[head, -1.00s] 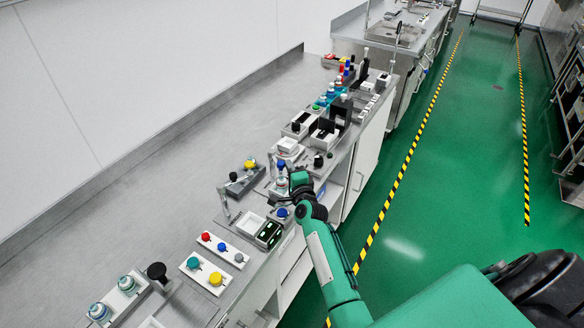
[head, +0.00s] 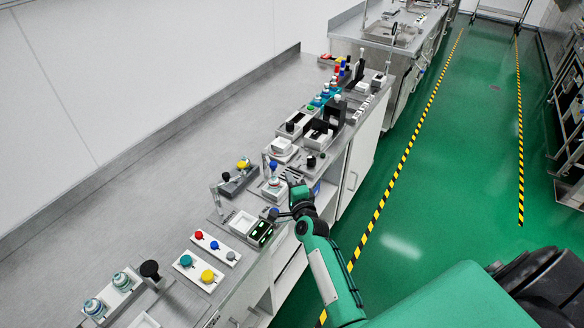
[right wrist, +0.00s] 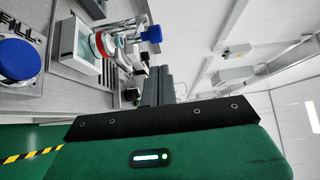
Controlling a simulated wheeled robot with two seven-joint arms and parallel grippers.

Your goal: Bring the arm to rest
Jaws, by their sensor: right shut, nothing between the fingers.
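My right gripper (head: 293,180) is at the bench's front edge, just right of a clear bottle (head: 273,187) standing in a small station. In the right wrist view its two grey fingers (right wrist: 160,86) lie together with nothing between them. A gap shows between gripper and bottle in the head view. In the right wrist view a blue-topped, red-ringed assembly (right wrist: 110,42) lies beyond the fingers, to their left. A blue knob (right wrist: 18,60) marked FILL is at the far left. My left gripper is not in view.
The bench (head: 130,195) holds a row of stations, knobs and bottles along its front. A button panel (head: 215,247) and two capped bottles (head: 95,308) stand nearer. The green floor (head: 440,190) to the right is clear, with striped tape.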

